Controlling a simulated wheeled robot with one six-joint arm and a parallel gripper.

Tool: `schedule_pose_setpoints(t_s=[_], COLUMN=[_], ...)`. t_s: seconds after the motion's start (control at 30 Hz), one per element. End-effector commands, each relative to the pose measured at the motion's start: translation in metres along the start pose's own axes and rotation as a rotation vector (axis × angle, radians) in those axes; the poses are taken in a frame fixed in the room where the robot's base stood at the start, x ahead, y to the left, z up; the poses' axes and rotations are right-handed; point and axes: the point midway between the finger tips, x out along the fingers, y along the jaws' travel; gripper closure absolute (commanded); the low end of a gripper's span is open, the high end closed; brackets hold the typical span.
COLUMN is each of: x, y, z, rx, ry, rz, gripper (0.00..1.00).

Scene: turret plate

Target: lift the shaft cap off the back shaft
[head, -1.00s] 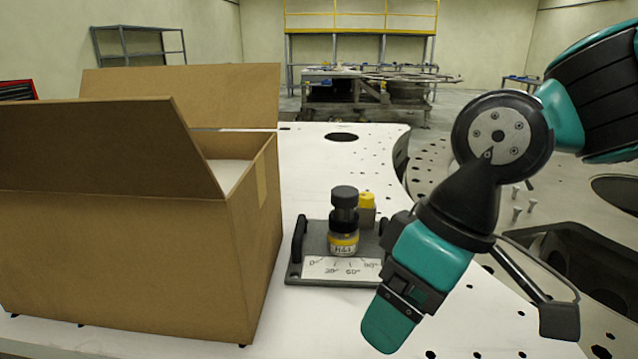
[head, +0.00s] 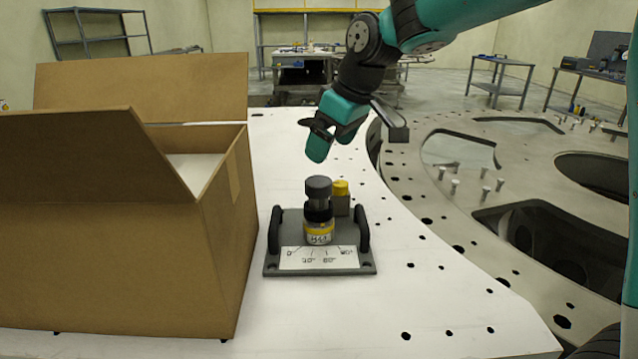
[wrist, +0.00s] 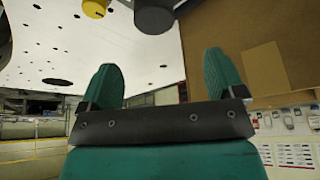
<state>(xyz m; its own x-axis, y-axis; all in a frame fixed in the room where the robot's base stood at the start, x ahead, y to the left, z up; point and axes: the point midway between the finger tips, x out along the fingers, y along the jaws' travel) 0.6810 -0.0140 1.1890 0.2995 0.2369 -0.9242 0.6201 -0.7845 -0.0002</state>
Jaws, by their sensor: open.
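A grey fixture plate (head: 272,266) with two dark side handles lies on the white table. At its middle stands a shaft with a dark grey round cap (head: 318,187) on top and a yellow-banded, labelled collar (head: 319,233) below. Behind it to the right, a yellow cap (head: 341,188) sits on a grey block (head: 341,205). My gripper (head: 317,150) is above and slightly behind the caps, apart from them. In the wrist view, my gripper (wrist: 162,75) has its fingers spread with nothing between; the dark cap (wrist: 155,14) and yellow cap (wrist: 95,7) show at the top edge.
A large open cardboard box (head: 120,245) stands close to the left of the fixture, its flaps up. The white table (head: 420,310) is clear at the right front. Beyond its right edge is a metal ring plate (head: 440,195) with holes and bolts.

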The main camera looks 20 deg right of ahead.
Motion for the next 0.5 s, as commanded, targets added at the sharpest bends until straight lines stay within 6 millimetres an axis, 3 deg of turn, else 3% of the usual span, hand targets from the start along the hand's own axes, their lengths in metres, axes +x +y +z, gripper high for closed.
schedule_pose_setpoints(t_s=[0.13, 0.5], x=[0.027, 0.062], y=[0.0, 0.004], z=[0.0, 0.005], rx=[0.001, 0.003], ry=[-0.003, -0.004], rz=[-0.002, -0.003], gripper=[0.12, 0.12])
